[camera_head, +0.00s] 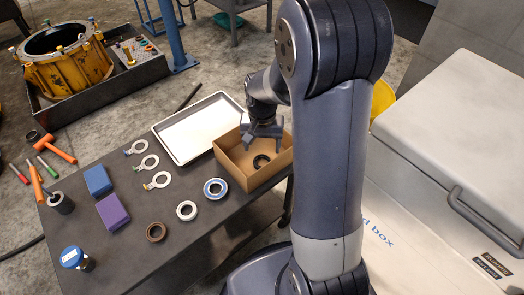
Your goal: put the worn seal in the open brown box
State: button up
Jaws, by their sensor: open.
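The open brown box (229,167) stands at the right end of the dark table, beside the metal tray. A dark ring (261,161), which looks like the worn seal, lies inside it on the floor of the box. My gripper (262,138) is open and above the far part of the box, apart from the ring. Nothing shows between its fingers. My arm hides part of the box's right side.
A blue-edged bearing (206,190), a pale ring (181,213) and a brown ring (155,239) lie along the table's near side. The metal tray (186,149) is empty. Purple (112,213) and blue (97,181) blocks and several tagged rings lie to the left.

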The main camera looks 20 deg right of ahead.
notch_tip(320, 180, up, 6)
jog(key=shift+f+p, duration=0.25)
jog(key=shift+p, duration=0.25)
